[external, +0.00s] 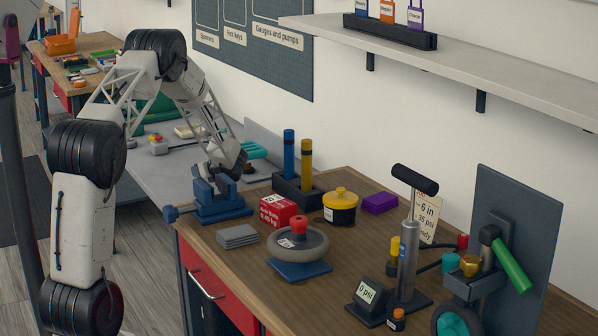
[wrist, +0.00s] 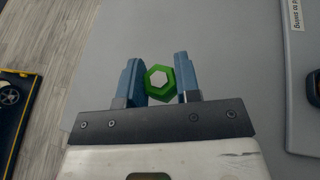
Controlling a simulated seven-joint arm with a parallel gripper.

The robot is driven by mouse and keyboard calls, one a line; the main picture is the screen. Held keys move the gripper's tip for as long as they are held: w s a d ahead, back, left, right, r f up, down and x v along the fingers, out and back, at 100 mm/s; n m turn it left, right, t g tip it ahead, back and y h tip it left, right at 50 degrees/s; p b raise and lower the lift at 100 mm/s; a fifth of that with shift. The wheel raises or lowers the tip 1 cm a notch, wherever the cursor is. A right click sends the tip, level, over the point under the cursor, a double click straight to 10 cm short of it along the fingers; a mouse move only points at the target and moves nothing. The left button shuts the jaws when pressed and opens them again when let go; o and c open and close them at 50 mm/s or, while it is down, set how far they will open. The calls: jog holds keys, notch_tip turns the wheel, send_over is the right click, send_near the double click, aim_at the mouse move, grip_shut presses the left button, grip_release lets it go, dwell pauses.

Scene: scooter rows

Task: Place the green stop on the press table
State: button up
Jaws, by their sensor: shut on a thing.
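In the wrist view a plain grey surface (wrist: 225,70) lies beyond the stop. I cannot tell its height above that surface, or whether that surface is the press table. In the external view my arm bends down behind the blue vise (external: 222,205), near the grey bench (external: 165,175); the fingertips and the stop cannot be made out there.
The wooden bench (external: 225,262) holds a red box (external: 278,211), a wheel (external: 310,243), a yellow-lidded pot (external: 341,207) and a pump (external: 407,260). In the wrist view, wood floor shows left, a yellow-edged dark thing (wrist: 22,105) lower left, and a labelled panel (wrist: 300,55) right.

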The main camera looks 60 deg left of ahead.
jog(key=shift+f, duration=1.85)
jog(key=shift+f, duration=0.1)
jog(key=o, duration=0.9)
